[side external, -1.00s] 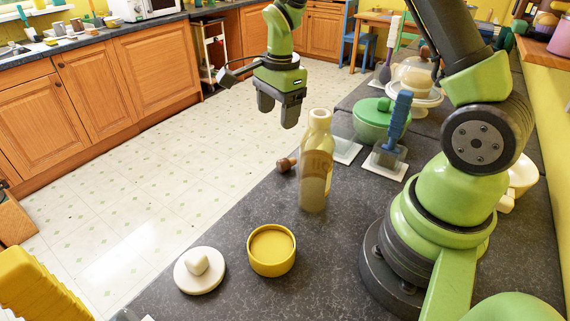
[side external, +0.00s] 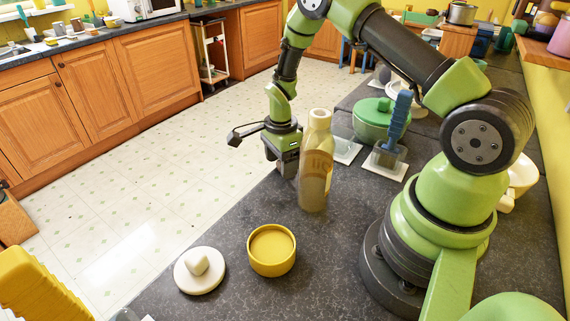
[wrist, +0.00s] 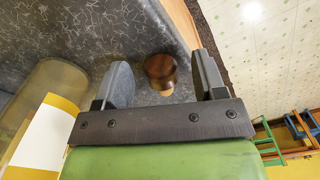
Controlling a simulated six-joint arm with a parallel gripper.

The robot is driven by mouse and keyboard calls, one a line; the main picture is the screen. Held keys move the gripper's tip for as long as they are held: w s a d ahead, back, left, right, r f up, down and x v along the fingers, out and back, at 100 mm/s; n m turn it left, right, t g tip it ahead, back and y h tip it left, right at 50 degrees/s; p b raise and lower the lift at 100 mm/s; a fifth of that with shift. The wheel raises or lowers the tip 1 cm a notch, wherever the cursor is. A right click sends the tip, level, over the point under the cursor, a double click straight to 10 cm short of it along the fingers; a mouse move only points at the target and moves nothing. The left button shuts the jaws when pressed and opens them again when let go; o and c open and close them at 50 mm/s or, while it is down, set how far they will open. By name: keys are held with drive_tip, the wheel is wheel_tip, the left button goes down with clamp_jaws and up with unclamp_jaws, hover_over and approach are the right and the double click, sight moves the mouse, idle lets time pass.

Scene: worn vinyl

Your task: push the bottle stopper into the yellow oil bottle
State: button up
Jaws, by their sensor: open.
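The yellow oil bottle (side external: 316,165) stands upright on the dark counter, with its pale neck at the top. Its side with a white and yellow label also fills the left of the wrist view (wrist: 45,130). The bottle stopper (wrist: 160,68), a dark brown knob with a lighter tan end, lies on the counter between my open fingers in the wrist view. I cannot tell whether the fingers touch it. My gripper (side external: 281,172) is low over the counter, just left of the bottle, and hides the stopper in the side view.
A yellow round container (side external: 271,262) and a white knobbed lid (side external: 199,282) sit in front. The counter edge drops to the floor on the left.

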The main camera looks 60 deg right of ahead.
drive_tip(key=shift+f, duration=0.15)
drive_tip(key=shift+c, duration=0.2)
drive_tip(key=c, duration=1)
drive_tip(key=shift+o, duration=0.2)
wheel_tip(320, 180, up, 34)
drive_tip(key=r+t+y, duration=0.1)
drive_tip(key=t+y, duration=0.1)
drive_tip(key=y, duration=0.1)
drive_tip(key=s+a+n+t+y, duration=0.2)
drive_tip(key=s+a+t+y, duration=0.1)
drive_tip(key=s+y, duration=1)
drive_tip(key=shift+y, duration=0.7)
drive_tip(key=shift+w+a+f, duration=0.1)
drive_tip(key=shift+w+f, duration=0.15)
drive_tip(key=shift+f, duration=0.7)
drive_tip(key=shift+w+f, duration=0.3)
drive_tip(key=shift+f, duration=0.6)
drive_tip(key=shift+w+a+f, duration=0.1)
drive_tip(key=shift+w+f, duration=0.15)
drive_tip(key=shift+f, duration=0.7)
